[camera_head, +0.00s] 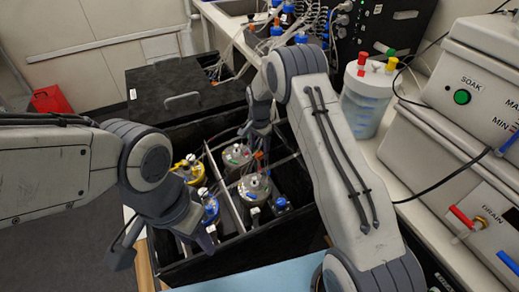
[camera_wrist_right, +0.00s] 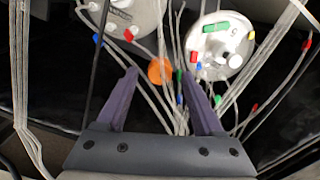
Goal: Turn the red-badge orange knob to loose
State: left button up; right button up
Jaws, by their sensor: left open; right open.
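In the right wrist view, a round orange knob (camera_wrist_right: 161,70) sits between and just beyond the fingertips of my right gripper (camera_wrist_right: 160,78), which is open. Loose clear tubes run close beside the knob. A red badge cannot be made out on it. In the head view, my right gripper (camera_head: 261,132) reaches down into the black box (camera_head: 275,240), partly hidden by my own arm. My left gripper (camera_head: 165,248) is open at the box's front left corner, away from the knob.
White vessel lids (camera_wrist_right: 222,45) with coloured fittings flank the knob in the wrist view. In the head view the box holds several vessels, some with yellow (camera_head: 188,170) or blue collars. A white carboy (camera_head: 367,95) and grey machines (camera_head: 470,110) stand at right.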

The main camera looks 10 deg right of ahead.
jog(key=shift+f, duration=0.5)
jog(key=shift+c, duration=0.3)
grip_shut()
